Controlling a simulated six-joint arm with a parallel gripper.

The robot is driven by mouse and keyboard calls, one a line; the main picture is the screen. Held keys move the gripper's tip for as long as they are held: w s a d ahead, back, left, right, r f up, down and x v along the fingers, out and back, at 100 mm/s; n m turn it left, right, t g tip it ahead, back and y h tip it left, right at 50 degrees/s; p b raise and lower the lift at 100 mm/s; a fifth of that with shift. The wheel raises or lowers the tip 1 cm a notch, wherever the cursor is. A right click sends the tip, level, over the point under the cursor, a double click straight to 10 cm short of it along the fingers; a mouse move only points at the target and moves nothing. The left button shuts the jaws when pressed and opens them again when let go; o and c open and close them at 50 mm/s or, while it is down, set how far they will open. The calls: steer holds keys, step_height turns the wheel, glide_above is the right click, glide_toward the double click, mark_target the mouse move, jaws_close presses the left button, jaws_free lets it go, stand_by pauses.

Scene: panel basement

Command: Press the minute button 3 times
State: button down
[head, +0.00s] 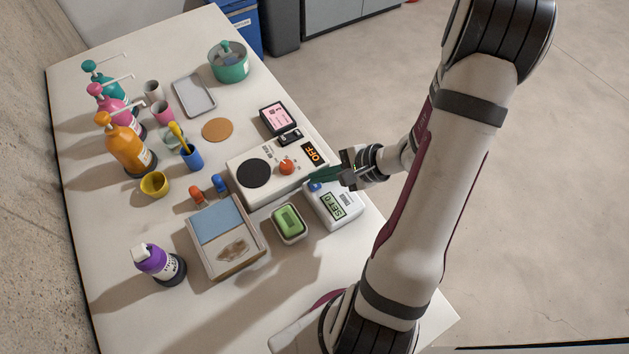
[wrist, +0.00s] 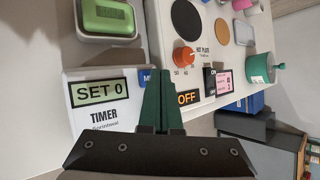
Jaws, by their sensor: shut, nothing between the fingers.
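The timer (head: 343,212) is a white box near the table's right edge, with a green display reading "SET 0". In the wrist view the timer (wrist: 103,118) shows its display and the word TIMER. A blue button (head: 314,186) sits at its upper left; in the wrist view part of this blue button (wrist: 144,77) shows, labelled with an "M", the rest hidden behind my fingers. My gripper (head: 318,176) is shut and empty, its green fingertips over the timer's upper edge beside the hot plate. I cannot tell whether the tips touch the button.
The hot plate (head: 227,177) with an orange knob and an OFF display stands directly beside the timer. A green soap in a dish (head: 302,233) lies to the timer's left. Bottles, cups and a teal pot (head: 229,66) stand farther off.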

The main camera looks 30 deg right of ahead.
mark_target(320, 184)
steer(key=shift+f, duration=0.45)
stand_by(0.5)
steer(key=shift+r, duration=0.9)
steer(key=shift+r, duration=2.5)
stand_by(0.5)
step_height(320, 184, up, 4)
steer(key=shift+f, duration=0.1)
steer(key=shift+f, duration=0.15)
